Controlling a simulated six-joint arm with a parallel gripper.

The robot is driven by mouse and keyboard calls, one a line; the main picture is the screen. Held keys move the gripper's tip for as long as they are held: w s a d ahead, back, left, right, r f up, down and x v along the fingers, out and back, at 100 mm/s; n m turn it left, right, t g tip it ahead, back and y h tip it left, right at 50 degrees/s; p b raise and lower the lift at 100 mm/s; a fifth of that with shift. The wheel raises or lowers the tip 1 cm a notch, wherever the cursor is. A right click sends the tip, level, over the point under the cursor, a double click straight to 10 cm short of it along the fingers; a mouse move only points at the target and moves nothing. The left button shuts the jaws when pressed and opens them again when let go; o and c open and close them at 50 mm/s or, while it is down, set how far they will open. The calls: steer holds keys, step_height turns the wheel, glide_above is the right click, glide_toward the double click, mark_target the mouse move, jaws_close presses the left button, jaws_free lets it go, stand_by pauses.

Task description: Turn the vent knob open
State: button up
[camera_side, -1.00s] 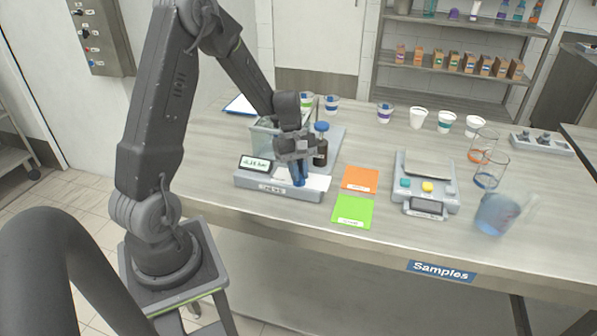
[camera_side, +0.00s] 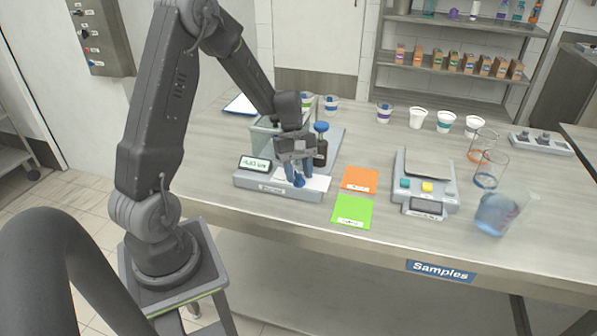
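A small blue piece (camera_side: 299,181), which looks like the vent knob, sits at the white top of a low grey device (camera_side: 278,189) with a small display. My gripper (camera_side: 297,171) points down right above this blue piece. Its two fingers look spread, one on each side, and no object shows held between them. Whether a finger touches the blue piece is too small to tell. How far the knob is turned cannot be made out.
A dark bottle with a blue cap (camera_side: 321,127) stands close behind my gripper, next to a clear tank (camera_side: 263,137). Orange (camera_side: 360,179) and green (camera_side: 352,211) pads, a scale (camera_side: 426,178) and a jug of blue liquid (camera_side: 497,214) are to the right.

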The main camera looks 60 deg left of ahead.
steer(key=v, duration=1.3)
steer(key=shift+r, duration=0.45)
steer(key=y, duration=0.5)
glide_above(299, 175)
steer(key=shift+t, duration=0.3)
step_height(299, 175, down, 13)
steer(key=shift+a+r, duration=0.1)
